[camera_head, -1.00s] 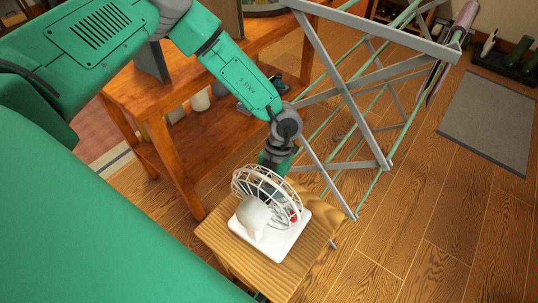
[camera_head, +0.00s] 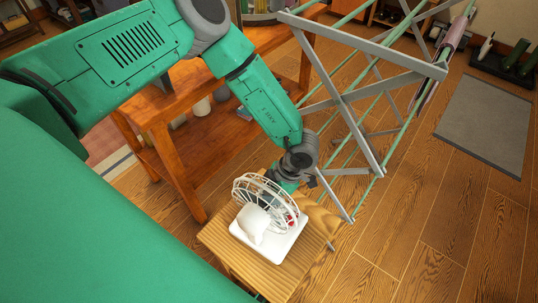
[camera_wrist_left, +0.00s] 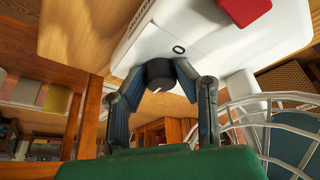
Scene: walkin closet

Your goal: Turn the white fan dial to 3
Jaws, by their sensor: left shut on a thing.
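The white fan (camera_head: 265,222) stands on a small wooden table, its wire cage (camera_head: 262,196) towards my left arm. In the left wrist view the fan's white base (camera_wrist_left: 182,42) fills the top, with a dark round dial (camera_wrist_left: 161,74) that has a light pointer mark. A small "0" mark shows on the base near the dial. My left gripper (camera_wrist_left: 162,88) is shut on the dial, one finger on each side. In the head view the fingers are hidden behind the cage. My right gripper is in neither view.
A grey and green drying rack (camera_head: 350,120) stands close behind my left wrist. A wooden shelf unit (camera_head: 180,160) is to the left. A red part (camera_wrist_left: 244,10) sits on the fan base.

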